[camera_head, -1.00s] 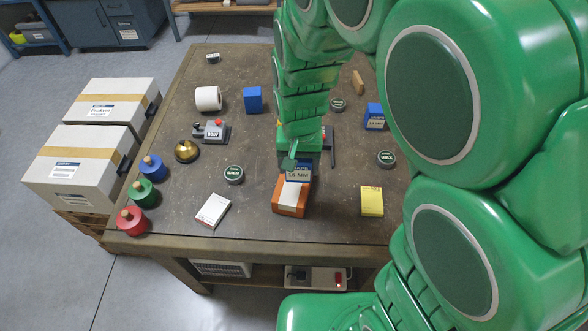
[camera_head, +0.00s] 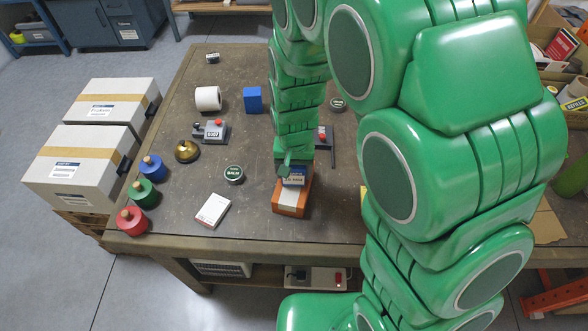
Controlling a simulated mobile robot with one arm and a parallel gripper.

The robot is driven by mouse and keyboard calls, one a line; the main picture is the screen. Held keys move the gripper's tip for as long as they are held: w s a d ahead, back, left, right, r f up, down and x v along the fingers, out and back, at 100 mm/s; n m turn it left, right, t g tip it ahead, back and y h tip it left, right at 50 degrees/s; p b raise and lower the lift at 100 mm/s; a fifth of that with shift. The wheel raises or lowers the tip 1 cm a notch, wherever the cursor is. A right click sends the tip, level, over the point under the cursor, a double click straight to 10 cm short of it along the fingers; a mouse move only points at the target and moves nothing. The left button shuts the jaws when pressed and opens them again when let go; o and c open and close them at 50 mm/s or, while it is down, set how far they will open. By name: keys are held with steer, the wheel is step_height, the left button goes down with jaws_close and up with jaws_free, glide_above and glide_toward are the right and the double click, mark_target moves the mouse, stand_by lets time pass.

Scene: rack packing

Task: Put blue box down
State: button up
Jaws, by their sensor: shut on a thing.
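My green wrist above hides most of the fingers and the back of the box. I cannot tell whether the two touch. Another blue box (camera_head: 253,99) stands upright on the table farther back, apart from my gripper.
The dark table (camera_head: 265,220) holds a white box (camera_head: 213,210), a round tin (camera_head: 234,174), a tape roll (camera_head: 208,98), a brass item (camera_head: 186,151) and red (camera_head: 131,220), green (camera_head: 143,192) and blue (camera_head: 153,168) knobbed weights. My arm covers the table's right side.

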steer(key=shift+f, duration=0.3)
steer(key=o, duration=1.1)
steer(key=shift+o, duration=0.2)
step_height(320, 180, up, 12)
steer(key=shift+r, duration=0.15)
steer(key=shift+s+d+r, duration=0.15)
steer(key=shift+d+r, duration=0.05)
steer(key=shift+d, duration=0.1)
steer(key=s+d+r+g, duration=0.1)
steer(key=s+d+r, duration=0.3)
steer(key=s+d, duration=0.4)
steer(key=s+d+r, duration=0.5)
steer(key=s+d, duration=0.4)
steer(key=s, duration=0.6)
steer(key=shift+s+g, duration=0.35)
steer(key=shift+g, duration=0.05)
steer(key=shift+f, duration=0.1)
